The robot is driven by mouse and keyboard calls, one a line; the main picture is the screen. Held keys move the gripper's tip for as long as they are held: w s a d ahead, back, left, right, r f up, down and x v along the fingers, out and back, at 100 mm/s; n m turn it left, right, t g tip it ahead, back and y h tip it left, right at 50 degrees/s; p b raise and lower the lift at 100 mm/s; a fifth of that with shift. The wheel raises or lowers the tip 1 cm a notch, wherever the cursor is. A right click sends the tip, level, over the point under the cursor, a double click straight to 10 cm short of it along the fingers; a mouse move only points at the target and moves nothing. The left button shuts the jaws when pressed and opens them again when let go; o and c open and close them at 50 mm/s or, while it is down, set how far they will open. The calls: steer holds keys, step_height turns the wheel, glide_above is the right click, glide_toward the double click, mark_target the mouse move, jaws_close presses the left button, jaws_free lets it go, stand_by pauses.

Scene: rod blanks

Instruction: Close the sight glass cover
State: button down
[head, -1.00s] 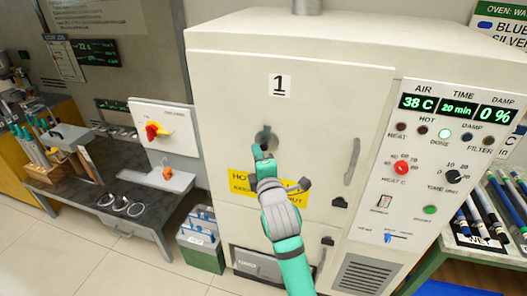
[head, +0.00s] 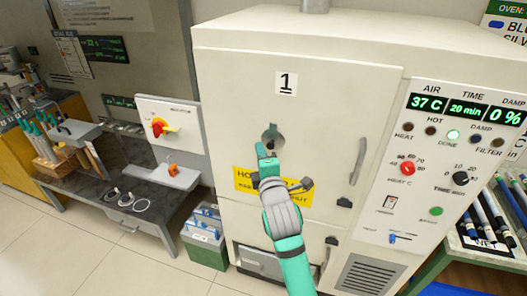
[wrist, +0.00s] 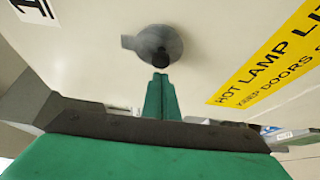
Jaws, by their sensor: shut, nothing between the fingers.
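The sight glass (head: 272,140) is a small dark round fitting on the oven door, below the number 1 label. In the wrist view, the sight glass (wrist: 158,46) has a dark round centre in a grey round surround. A grey tab, seemingly part of the cover (wrist: 130,42), sticks out to the left there and points up in the head view. I cannot tell how much of the glass the cover hides. My gripper (head: 263,151) is shut and empty, with its green fingertips just below the fitting. In the wrist view the fingertips (wrist: 160,78) appear close to it; contact is unclear.
A yellow hot-lamp warning label (head: 245,181) lies behind my gripper. A vertical door handle (head: 358,160) stands to the right, beside the control panel (head: 450,150). A green-grey bin (head: 206,238) and a dark bench (head: 110,185) are at the left.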

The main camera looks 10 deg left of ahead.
steer(key=s+d, duration=0.1)
steer(key=s, duration=0.9)
steer(key=s+d+f+m+t+h, duration=0.1)
steer(key=s+d+f+m+h, duration=0.2)
steer(key=s+f+m, duration=0.6)
steer(key=s+d+f+m+h, duration=0.2)
steer(key=s+f+m+h, duration=0.1)
steer(key=s+f+m, duration=0.55)
steer(key=s+d+f+m, duration=0.3)
steer(key=s+d+f, duration=0.1)
steer(key=s, duration=0.7)
steer(key=s+d+f+m+g+h, duration=0.1)
steer(key=s+d+f+m, duration=0.2)
steer(key=s, duration=0.9)
step_height(320, 180, down, 2)
steer(key=shift+d+f+g, duration=0.1)
steer(key=shift+d+g, duration=0.2)
steer(key=shift+d, duration=0.55)
steer(key=shift+s, duration=0.1)
